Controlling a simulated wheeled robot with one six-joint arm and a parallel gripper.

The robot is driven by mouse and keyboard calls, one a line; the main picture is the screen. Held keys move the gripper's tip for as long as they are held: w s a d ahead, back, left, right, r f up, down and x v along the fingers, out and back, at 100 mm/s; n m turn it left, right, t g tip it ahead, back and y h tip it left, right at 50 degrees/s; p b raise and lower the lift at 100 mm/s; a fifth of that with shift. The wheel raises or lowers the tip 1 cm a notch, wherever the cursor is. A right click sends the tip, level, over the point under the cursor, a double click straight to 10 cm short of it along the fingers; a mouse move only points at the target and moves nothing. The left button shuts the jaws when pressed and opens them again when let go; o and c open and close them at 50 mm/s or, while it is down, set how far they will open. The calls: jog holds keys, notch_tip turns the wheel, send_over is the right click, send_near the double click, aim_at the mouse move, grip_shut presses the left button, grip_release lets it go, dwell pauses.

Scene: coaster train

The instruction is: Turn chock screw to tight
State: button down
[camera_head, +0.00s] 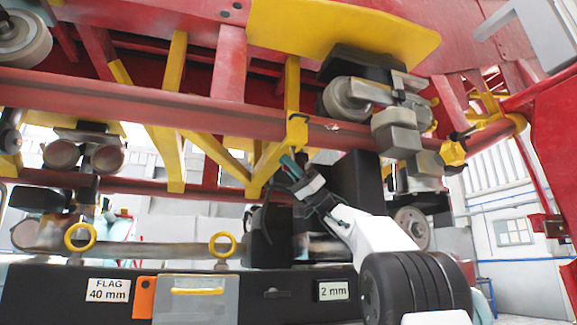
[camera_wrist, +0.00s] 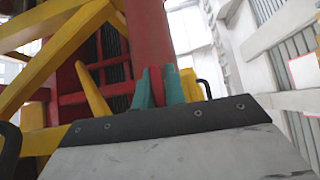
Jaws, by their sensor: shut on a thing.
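My gripper (camera_head: 287,163) reaches up and left below the long red tube (camera_head: 180,108), close to the yellow braces. Its teal fingertips (camera_wrist: 160,87) are close together in the wrist view, with a red post (camera_wrist: 148,30) showing between and behind them. I cannot pick out the chock screw for certain. A yellow clamp (camera_head: 297,132) hangs on the red tube just above my gripper.
Yellow braces (camera_head: 175,160) and a wheel assembly (camera_head: 352,98) crowd the space around my arm. Below stands a black bench (camera_head: 60,298) with yellow rings (camera_head: 80,237), a "FLAG 40 mm" label (camera_head: 108,290) and a "2 mm" label (camera_head: 333,291). A ribbed pale wall (camera_wrist: 285,50) lies right in the wrist view.

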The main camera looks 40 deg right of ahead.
jog(key=shift+r, duration=0.1)
jog(key=c, duration=1.5)
grip_release()
jog(key=shift+d, duration=0.1)
jog(key=v, duration=0.7)
jog(key=shift+d+f, duration=0.2)
jog(key=shift+f, duration=0.2)
jog(key=shift+s+r, duration=0.1)
